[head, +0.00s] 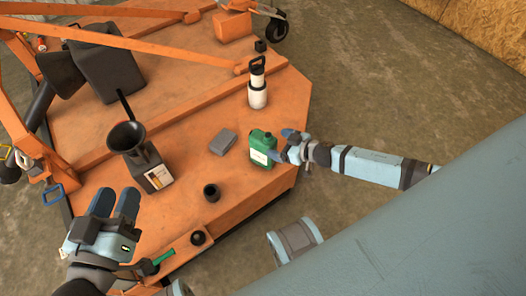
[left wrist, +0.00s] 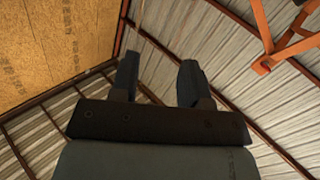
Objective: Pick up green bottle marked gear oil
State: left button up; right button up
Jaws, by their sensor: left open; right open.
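The green bottle (head: 261,148) stands upright on the orange deck near its right edge. It has a dark cap and a pale label too small to read. My right gripper (head: 281,145) is at the bottle's right side with its fingers open. One finger overlaps the bottle's right edge in the head view; I cannot tell whether it touches. My left gripper (head: 116,203) is open and empty over the deck's front left, well away from the bottle. In the left wrist view its two fingers (left wrist: 160,80) are apart with nothing between them.
A grey block (head: 222,142) lies left of the bottle. A white bottle with a black handle (head: 257,88) stands behind it. A dark jug with a funnel (head: 150,165) is at left, and a small black cup (head: 211,192) in front. An orange beam (head: 180,105) crosses the deck.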

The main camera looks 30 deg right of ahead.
aim_at(267, 142)
jog(key=shift+w+a+f+b, duration=0.65)
jog(key=shift+w+f+b, duration=0.25)
jog(key=shift+w+b, duration=0.1)
jog(key=shift+b+x, duration=0.4)
jog(key=shift+x, duration=0.65)
jog(key=shift+w+a, duration=0.15)
jog(key=shift+w, duration=0.1)
pick_arm(q)
jog(key=shift+w+a+f+m, duration=0.3)
jog(key=shift+w+f+m, duration=0.15)
jog(key=shift+f+m, duration=0.25)
pick_arm(e)
grip_shut()
